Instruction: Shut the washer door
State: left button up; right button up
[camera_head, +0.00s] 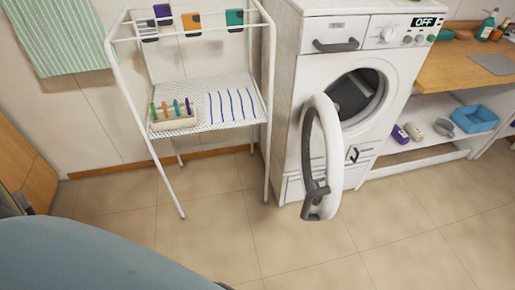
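The white front-loading washer (309,94) stands right of centre against the wall in the head view. Its round door (333,150) is swung wide open to the left and sticks out toward me, with a grey handle (314,193) near its lower end. The dark drum opening (356,93) is uncovered. A panel display (423,21) reads OFF. Neither of my grippers shows in the view.
A white wire rack (237,124) stands left of the washer, with hanging pouches and a small peg block (173,117). A wooden counter (460,64) with a shelf holding a blue basin (473,118) is at right. The tiled floor (400,220) in front is clear.

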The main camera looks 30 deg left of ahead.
aim_at(323, 208)
jog(key=u, duration=0.4)
jog(key=i, duration=1)
